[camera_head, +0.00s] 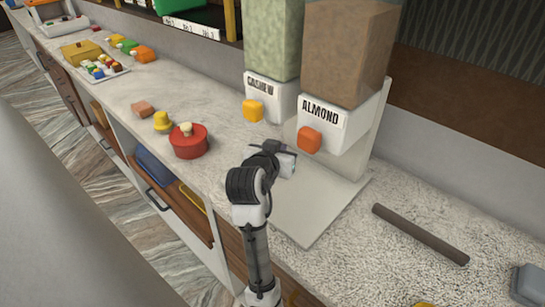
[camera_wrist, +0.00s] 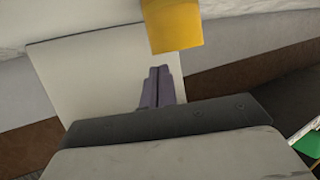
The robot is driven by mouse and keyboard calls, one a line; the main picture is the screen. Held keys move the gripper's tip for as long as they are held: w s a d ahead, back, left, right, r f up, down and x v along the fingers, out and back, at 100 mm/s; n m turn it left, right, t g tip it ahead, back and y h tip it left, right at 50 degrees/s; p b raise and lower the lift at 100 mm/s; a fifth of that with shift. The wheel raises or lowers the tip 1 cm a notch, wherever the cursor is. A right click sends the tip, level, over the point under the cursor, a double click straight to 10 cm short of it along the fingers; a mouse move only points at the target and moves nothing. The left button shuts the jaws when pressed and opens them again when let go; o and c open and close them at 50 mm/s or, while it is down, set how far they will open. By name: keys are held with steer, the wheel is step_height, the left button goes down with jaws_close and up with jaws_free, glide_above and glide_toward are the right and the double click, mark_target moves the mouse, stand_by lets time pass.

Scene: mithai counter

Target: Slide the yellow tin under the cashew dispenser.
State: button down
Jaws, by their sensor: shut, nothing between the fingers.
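The cashew dispenser (camera_head: 270,97) stands at the back of the counter, with a yellow knob (camera_head: 254,111) under its label. My gripper (camera_wrist: 158,87) is shut and empty in the wrist view. In the head view it is mostly hidden behind my wrist, low in front of the dispensers. A yellow block (camera_wrist: 172,25) shows at the top of the wrist view; I cannot tell whether it is the knob or the tin. A yellow box (camera_head: 82,52) sits at the far left, and a yellow edge (camera_head: 424,304) shows at the bottom; I cannot tell which is the tin.
The almond dispenser (camera_head: 320,122) with an orange knob stands right of the cashew one, above a pale base plate (camera_head: 310,215). A red pot (camera_head: 188,146) and small yellow piece (camera_head: 161,122) stand left. A dark bar (camera_head: 420,235) lies right. An open drawer (camera_head: 185,200) is below.

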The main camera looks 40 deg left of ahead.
steer(key=shift+s+d+f, duration=0.1)
steer(key=shift+s+f, duration=0.05)
steer(key=shift+f, duration=0.7)
steer(key=shift+s+f, duration=0.1)
steer(key=shift+s+d+f, duration=0.1)
steer(key=shift+s+d, duration=0.15)
steer(key=shift+s, duration=0.55)
steer(key=shift+a+r+p, duration=0.1)
steer(key=shift+r+p, duration=0.55)
steer(key=shift+r, duration=0.15)
steer(key=shift+w+f, duration=0.1)
steer(key=shift+w, duration=0.1)
